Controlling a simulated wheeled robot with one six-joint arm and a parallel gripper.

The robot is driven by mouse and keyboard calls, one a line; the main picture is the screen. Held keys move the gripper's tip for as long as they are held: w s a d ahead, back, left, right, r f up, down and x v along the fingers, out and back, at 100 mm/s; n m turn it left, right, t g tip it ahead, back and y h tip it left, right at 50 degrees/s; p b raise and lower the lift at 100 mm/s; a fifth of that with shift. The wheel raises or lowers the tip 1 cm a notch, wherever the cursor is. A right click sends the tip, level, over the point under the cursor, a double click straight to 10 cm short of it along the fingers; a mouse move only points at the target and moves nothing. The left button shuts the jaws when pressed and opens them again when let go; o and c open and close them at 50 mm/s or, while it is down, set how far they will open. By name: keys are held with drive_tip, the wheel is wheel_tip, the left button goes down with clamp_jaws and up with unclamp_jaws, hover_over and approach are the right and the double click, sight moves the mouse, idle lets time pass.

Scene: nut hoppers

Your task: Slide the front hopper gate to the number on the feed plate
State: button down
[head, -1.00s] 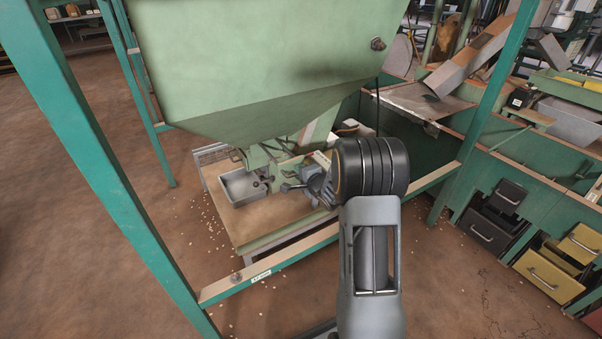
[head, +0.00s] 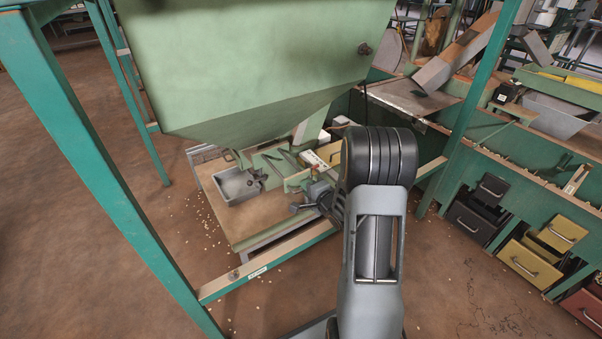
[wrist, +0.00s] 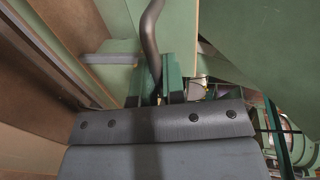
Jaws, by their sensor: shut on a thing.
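The big green hopper (head: 250,75) fills the upper middle of the head view. Below its spout, a pale green gate bar (head: 296,182) runs out to the right. A small pale plate (head: 312,160) with dark marks lies behind it; its numbers are too small to read. My gripper (head: 300,207) is at the outer end of the gate, shut on it; my wrist partly hides the grip. In the wrist view a dark bent rod (wrist: 151,40) and a grey flat piece (wrist: 110,58) stand beyond the dark bolted edge of my gripper.
A metal tray (head: 237,185) with some nuts sits under the spout on a wooden base (head: 250,225). A green post (head: 95,160) and a low rail (head: 265,262) stand in front. Drawers (head: 530,262) line the right. Nuts are scattered on the floor.

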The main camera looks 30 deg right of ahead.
drive_tip(key=shift+s+f, duration=0.1)
drive_tip(key=shift+s, duration=0.5)
drive_tip(key=c, duration=1.2)
unclamp_jaws()
drive_tip(key=shift+s+d, duration=0.1)
drive_tip(key=shift+s, duration=0.05)
drive_tip(key=shift+c, duration=0.2)
drive_tip(key=p+v, duration=0.8)
drive_tip(key=v, duration=0.5)
drive_tip(key=shift+s, duration=0.35)
